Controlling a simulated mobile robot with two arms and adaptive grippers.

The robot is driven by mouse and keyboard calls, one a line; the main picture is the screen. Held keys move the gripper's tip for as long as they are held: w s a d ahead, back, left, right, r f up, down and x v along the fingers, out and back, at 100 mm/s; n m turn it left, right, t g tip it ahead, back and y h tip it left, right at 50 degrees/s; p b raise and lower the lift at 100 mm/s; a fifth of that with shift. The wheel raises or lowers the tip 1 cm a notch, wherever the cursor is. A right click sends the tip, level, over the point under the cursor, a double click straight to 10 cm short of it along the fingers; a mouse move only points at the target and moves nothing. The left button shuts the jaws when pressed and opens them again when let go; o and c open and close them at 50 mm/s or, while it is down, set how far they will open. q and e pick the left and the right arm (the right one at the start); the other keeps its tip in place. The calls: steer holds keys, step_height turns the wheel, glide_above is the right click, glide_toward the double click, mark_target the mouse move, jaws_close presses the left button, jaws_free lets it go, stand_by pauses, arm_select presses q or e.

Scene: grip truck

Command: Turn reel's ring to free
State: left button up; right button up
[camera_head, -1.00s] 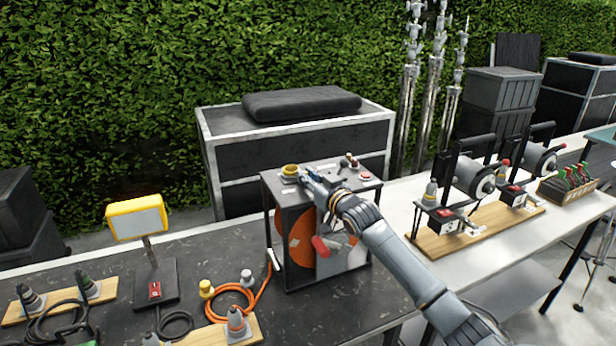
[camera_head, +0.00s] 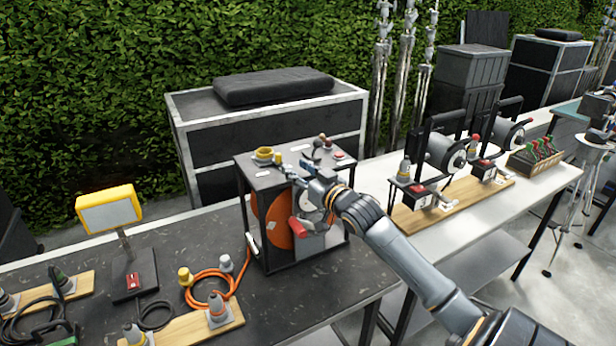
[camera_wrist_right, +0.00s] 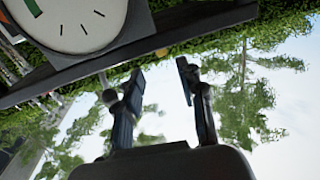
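The reel unit is a black-framed box (camera_head: 243,188) with an orange reel (camera_head: 272,215) inside, standing on the dark table. A yellow ring (camera_head: 264,155) sits on the left of its top. A white dial face with black ticks and a green mark (camera_wrist_right: 85,22) shows in the right wrist view, on the near side of the dark frame. My right gripper (camera_head: 288,172) is at the front edge of the box top, right of and nearer than the yellow ring. In the right wrist view its fingers (camera_wrist_right: 156,76) are apart with nothing between them. My left gripper is not in view.
A yellow lamp (camera_head: 109,209), coiled orange cable (camera_head: 212,278) and connector boards stand left of the box. Small knobs (camera_head: 322,141) stand on the top's right. Winch units (camera_head: 445,160) are on the white table at right. A large black case (camera_head: 270,118) stands behind.

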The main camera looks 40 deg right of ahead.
steer(key=shift+s+a, duration=0.2)
steer(key=shift+s, duration=1.9)
steer(key=shift+f, duration=0.1)
